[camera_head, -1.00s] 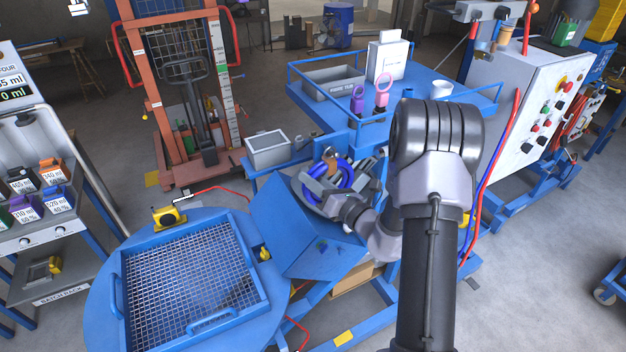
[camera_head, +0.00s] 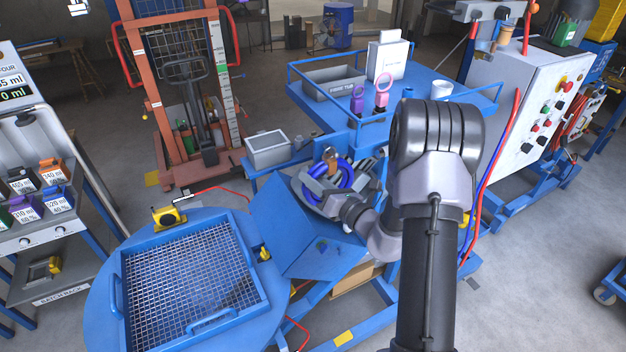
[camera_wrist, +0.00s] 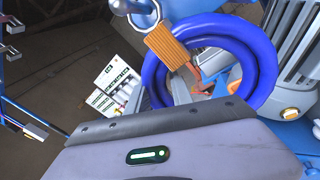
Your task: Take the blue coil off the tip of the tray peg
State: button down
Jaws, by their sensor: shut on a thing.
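The blue coil (camera_head: 346,178) is at my gripper (camera_head: 323,178), above the tilted blue panel. It also shows in the wrist view as a thick blue ring (camera_wrist: 262,62). An orange ribbed piece (camera_wrist: 168,45) lies across the coil's left part in the wrist view. My gripper is shut on the blue coil; the wrist view shows its grey body but not a clear fingertip contact. A pale rod with a rounded end (camera_wrist: 138,8) is at the top of the wrist view, above the orange piece. I cannot tell whether it is the tray peg or whether the coil is around it.
A blue railed table (camera_head: 440,110) with a grey tub (camera_head: 333,84) and purple and pink tagged items stands behind. A round blue platform (camera_head: 100,300) with a mesh tray (camera_head: 190,275) is at left front. A grey motor-like body (camera_wrist: 298,45) is close right of the coil.

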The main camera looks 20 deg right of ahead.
jog(key=shift+r+p, duration=0.55)
jog(key=shift+r, duration=0.15)
jog(key=shift+s, duration=0.1)
jog(key=s+b, duration=0.2)
jog(key=s, duration=0.4)
jog(key=shift+s+d, duration=0.15)
jog(key=shift+s, duration=0.25)
dwell(1.4)
